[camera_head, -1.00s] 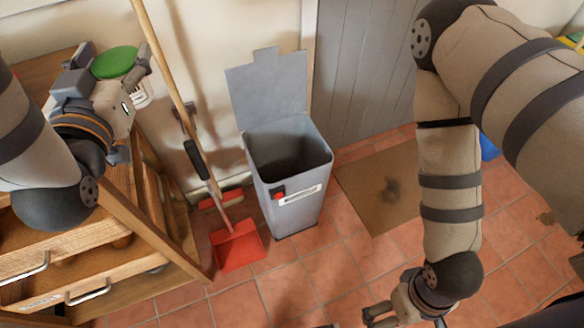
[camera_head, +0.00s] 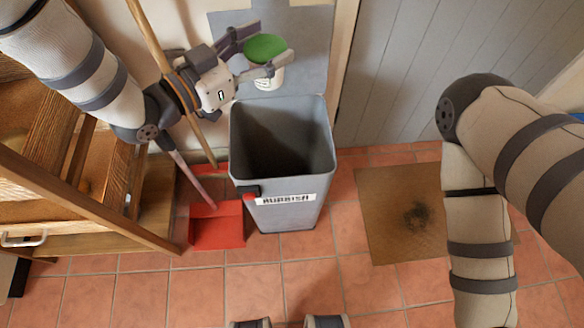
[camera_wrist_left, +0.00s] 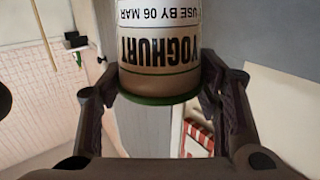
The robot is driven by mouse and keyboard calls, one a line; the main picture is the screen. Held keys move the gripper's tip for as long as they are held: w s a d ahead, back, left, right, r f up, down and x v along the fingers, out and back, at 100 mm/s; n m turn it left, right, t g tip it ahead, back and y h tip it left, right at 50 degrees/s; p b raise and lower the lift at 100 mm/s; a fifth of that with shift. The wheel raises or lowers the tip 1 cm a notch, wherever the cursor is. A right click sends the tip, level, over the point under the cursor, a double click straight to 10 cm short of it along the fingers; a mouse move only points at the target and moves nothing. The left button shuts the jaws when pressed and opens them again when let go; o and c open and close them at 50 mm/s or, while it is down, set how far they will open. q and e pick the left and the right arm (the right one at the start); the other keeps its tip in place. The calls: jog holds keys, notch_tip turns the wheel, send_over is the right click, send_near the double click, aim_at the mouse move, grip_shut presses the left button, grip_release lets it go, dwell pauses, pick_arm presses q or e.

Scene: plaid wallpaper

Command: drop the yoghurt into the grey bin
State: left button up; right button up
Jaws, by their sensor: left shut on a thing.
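The yoghurt (camera_head: 268,77) is a white pot with a green lid, upright in my left gripper (camera_head: 266,58). The gripper is shut around it. In the left wrist view the yoghurt (camera_wrist_left: 158,50) sits between both fingers, its label upside down in the picture. The grey bin (camera_head: 285,215) stands open on the floor, marked RUBBISH. In the head view the yoghurt appears over the bin's back rim, in front of the raised lid (camera_head: 310,45). The bin's inside looks dark and empty. My right arm runs out of the bottom of the view, and its gripper is hidden.
A wooden drawer unit (camera_head: 100,200) stands at the left. A broom handle (camera_head: 150,40) leans behind my left gripper, and a red dustpan (camera_head: 217,226) lies left of the bin. A brown mat (camera_head: 390,205) lies to the right on the tiled floor.

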aim_at(269, 82)
pick_arm(q)
notch_tip(269, 82, down, 8)
jog(key=m+g+h+b, duration=0.1)
jog(key=m+g+b, duration=0.1)
jog(key=g, duration=0.1)
jog(key=m+g+h+b, duration=0.1)
jog(key=shift+d+r+m+g+h+b, duration=0.15)
jog(key=shift+r+m+g+h+b, duration=0.15)
jog(key=shift+g, duration=0.1)
notch_tip(269, 82, down, 6)
jog(key=b, duration=0.4)
jog(key=shift+s+r, duration=0.1)
pick_arm(e)
jog(key=s+f+g, duration=0.1)
jog(key=s+f, duration=0.2)
jog(key=f, duration=0.5)
jog(key=shift+d, duration=0.15)
jog(key=shift+s, duration=0.1)
pick_arm(q)
jog(key=o, duration=1.3)
jog(key=v, duration=1.2)
